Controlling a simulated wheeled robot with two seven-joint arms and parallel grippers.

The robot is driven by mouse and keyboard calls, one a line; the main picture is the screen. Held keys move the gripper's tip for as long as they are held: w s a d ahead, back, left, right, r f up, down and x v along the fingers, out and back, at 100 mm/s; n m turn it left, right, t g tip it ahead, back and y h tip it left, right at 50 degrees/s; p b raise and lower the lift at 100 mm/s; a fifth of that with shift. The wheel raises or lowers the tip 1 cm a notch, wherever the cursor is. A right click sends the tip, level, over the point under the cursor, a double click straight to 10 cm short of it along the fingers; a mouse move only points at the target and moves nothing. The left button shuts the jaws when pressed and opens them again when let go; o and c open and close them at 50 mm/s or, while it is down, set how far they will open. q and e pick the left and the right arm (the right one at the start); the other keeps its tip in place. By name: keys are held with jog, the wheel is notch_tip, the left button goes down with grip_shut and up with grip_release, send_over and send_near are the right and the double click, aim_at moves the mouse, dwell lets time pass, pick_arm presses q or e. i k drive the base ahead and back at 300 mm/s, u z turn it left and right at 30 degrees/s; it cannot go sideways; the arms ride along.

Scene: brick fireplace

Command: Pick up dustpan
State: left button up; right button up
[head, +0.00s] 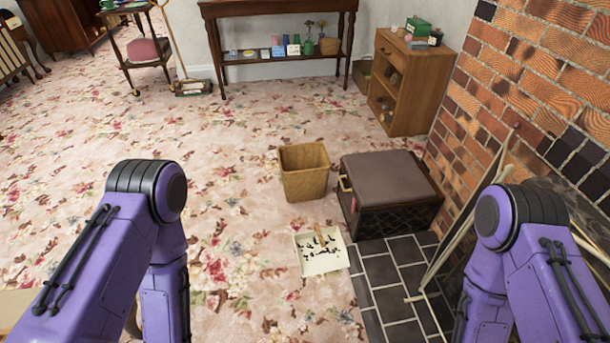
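A cream, flat, square-sided dustpan (326,265) lies on the carpet in the middle of the head view, left of the dark hearth tiles. Dark bits lie scattered on it, and a short orange-brown piece, perhaps its handle, shows at its far side. My two purple arms come in from the lower left and lower right and bend downward, one on each side of the dustpan and apart from it. Both grippers are below the picture's edge, so I cannot see whether they hold anything.
A wicker basket (304,185) stands behind the dustpan, beside a brown-topped box (385,172). Dark hearth tiles (393,285) and a brick wall (490,85) lie to the right. A broom (192,88) stands far back. The carpet on the left is mostly clear.

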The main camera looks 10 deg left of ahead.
aim_at(322, 263)
jog(key=k, duration=0.3)
jog(key=u, duration=0.4)
jog(key=i, duration=0.95)
jog(key=z, duration=0.85)
jog(key=i, duration=0.35)
jog(key=z, duration=0.2)
